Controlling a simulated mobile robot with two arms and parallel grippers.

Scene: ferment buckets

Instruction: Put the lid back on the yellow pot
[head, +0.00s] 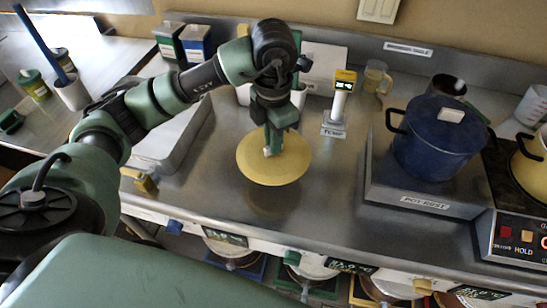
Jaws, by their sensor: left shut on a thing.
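The round yellow lid (262,169) is held level, a little above the steel counter, near the middle of the head view. My left gripper (270,145) points down and is shut on the lid's knob, which the fingers mostly hide. The yellow pot (533,172) stands on the hob (518,243) at the right edge, cut off by the frame; a dark handle shows on its side. The lid is well to the left of the pot, with the blue pot between them. My right gripper is not in view.
A blue pot (430,152) with a blue lid and pale knob stands on the pot rest (385,196). A yellow-topped probe stand (340,98) and a small jug (376,77) are behind. A grey tray (170,150) lies left. The counter right of the lid is clear.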

